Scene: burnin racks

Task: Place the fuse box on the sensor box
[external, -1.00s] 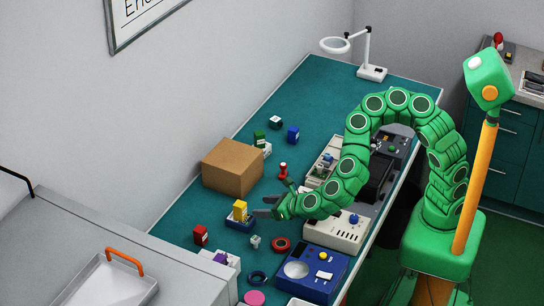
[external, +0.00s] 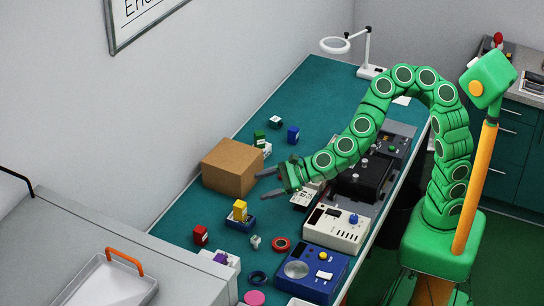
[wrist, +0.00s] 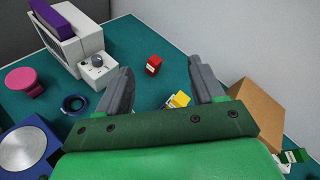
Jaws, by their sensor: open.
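I cannot tell which box is the fuse box and which the sensor box. The candidates are small coloured boxes. A yellow box (external: 240,209) stands on a blue base (external: 238,223); it shows between my fingers, partly hidden, in the wrist view (wrist: 180,99). A red box (external: 201,234) stands left of it, also in the wrist view (wrist: 153,65). A green box (external: 259,138), a blue box (external: 293,134) and a dark box with a white face (external: 275,122) stand farther back. My gripper (external: 266,184) is open and empty beside the cardboard box, also in the wrist view (wrist: 160,72).
The cardboard box (external: 232,167) is close to my gripper. Instrument units, including a white one (external: 336,230) and a blue one (external: 308,273), line the near edge. A red ring (external: 281,245) and dark blue ring (external: 258,278) lie in front. The far bench (external: 320,90) is mostly clear.

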